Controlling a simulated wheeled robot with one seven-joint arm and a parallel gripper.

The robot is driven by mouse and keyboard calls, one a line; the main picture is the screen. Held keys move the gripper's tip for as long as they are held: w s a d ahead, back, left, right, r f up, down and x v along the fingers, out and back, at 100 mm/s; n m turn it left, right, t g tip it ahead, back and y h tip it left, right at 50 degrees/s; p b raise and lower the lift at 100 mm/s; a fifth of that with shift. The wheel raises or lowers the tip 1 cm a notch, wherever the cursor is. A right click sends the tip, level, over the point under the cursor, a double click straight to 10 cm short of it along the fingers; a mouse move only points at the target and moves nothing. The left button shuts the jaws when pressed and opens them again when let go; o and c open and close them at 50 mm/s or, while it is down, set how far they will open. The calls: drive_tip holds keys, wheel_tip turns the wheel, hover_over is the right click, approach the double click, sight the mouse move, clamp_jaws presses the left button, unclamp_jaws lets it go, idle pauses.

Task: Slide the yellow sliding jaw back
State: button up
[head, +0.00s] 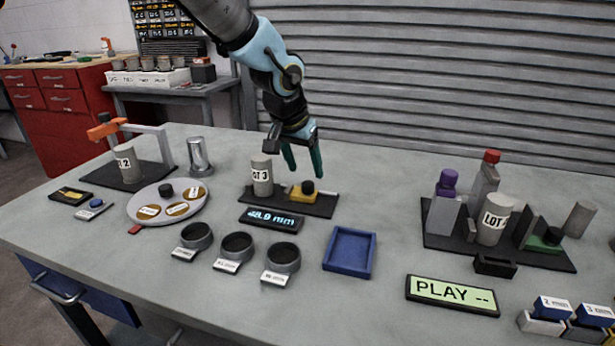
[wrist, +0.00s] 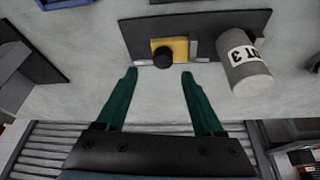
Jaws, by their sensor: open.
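The yellow sliding jaw (head: 303,194) with a black knob (head: 308,187) on top sits on a dark base plate (head: 290,206). A grey cylinder marked LOT 3 (head: 262,177) stands on the same plate, to the left of the jaw with a gap between them. My gripper (head: 302,172) is open and empty, just above and behind the jaw. In the wrist view the two green fingertips (wrist: 159,73) are spread, with the yellow jaw (wrist: 180,48) and its knob (wrist: 163,57) just beyond them. The cylinder (wrist: 243,62) lies to the right there.
A display reading 28.9 mm (head: 272,218) lies in front of the plate. A blue tray (head: 350,271) and several dark rings (head: 237,247) are nearer the front edge. A second fixture (head: 447,247) stands to the right, with clear table between.

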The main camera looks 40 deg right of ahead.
drive_tip(key=v, duration=0.5)
drive_tip(key=shift+a+r, duration=0.1)
drive_tip(key=shift+r, duration=0.05)
idle(0.8)
drive_tip(key=w+a+f+n+y+p, duration=0.15)
drive_tip(key=w+a, duration=0.35)
drive_tip(key=a, duration=0.5)
drive_tip(key=w+a+n+y+p, duration=0.1)
drive_tip(key=w+a+n, duration=0.3)
drive_tip(key=a, duration=0.6)
drive_tip(key=s+a+n+p, duration=0.1)
drive_tip(key=a+n, duration=0.2)
drive_tip(key=a, duration=0.9)
drive_tip(key=s+a+f+n+y, duration=0.1)
drive_tip(key=a+n, duration=0.3)
drive_tip(key=a, duration=0.9)
drive_tip(key=shift+s+f+p, duration=0.3)
drive_tip(key=shift+s+p, duration=0.05)
drive_tip(key=shift+s, duration=0.15)
